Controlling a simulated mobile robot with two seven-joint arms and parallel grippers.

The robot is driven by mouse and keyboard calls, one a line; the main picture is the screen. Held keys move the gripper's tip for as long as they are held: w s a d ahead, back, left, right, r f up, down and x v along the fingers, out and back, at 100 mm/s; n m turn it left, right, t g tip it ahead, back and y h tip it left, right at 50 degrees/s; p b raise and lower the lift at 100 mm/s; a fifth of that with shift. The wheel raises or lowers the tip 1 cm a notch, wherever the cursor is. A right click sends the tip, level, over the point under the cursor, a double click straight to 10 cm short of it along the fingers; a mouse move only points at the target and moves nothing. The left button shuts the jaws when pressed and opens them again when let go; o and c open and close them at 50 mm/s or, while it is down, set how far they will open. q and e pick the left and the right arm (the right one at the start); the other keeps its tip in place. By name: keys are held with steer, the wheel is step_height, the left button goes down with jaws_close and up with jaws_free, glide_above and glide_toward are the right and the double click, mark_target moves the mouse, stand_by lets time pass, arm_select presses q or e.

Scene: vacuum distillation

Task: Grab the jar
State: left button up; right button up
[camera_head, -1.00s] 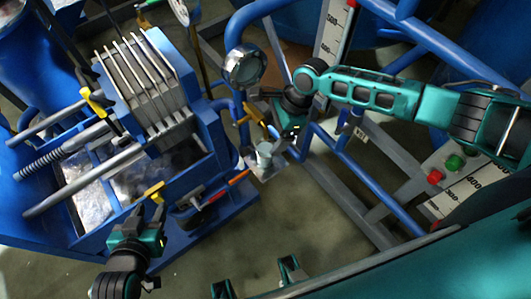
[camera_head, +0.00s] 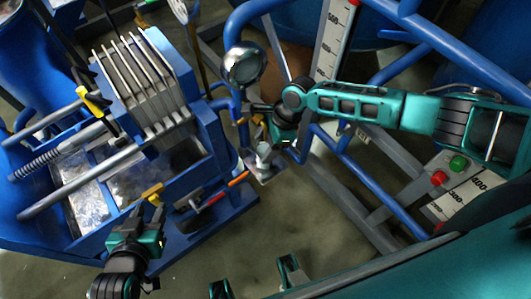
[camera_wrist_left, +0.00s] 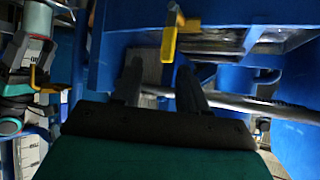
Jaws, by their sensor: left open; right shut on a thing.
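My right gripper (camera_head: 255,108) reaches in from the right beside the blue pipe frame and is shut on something. What it holds is too small and dark to tell. My left gripper (camera_head: 152,198) is at lower left, by the blue machine's edge. Its fingers stand apart with nothing between them in the left wrist view (camera_wrist_left: 160,82). A yellow handle (camera_wrist_left: 169,38) is just beyond the fingers there.
The blue filter machine (camera_head: 205,130), with grey plates and rods, fills the left. An orange-and-black tool (camera_head: 212,195) lies on its edge.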

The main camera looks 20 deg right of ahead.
jaws_close()
steer(key=shift+r, duration=0.15)
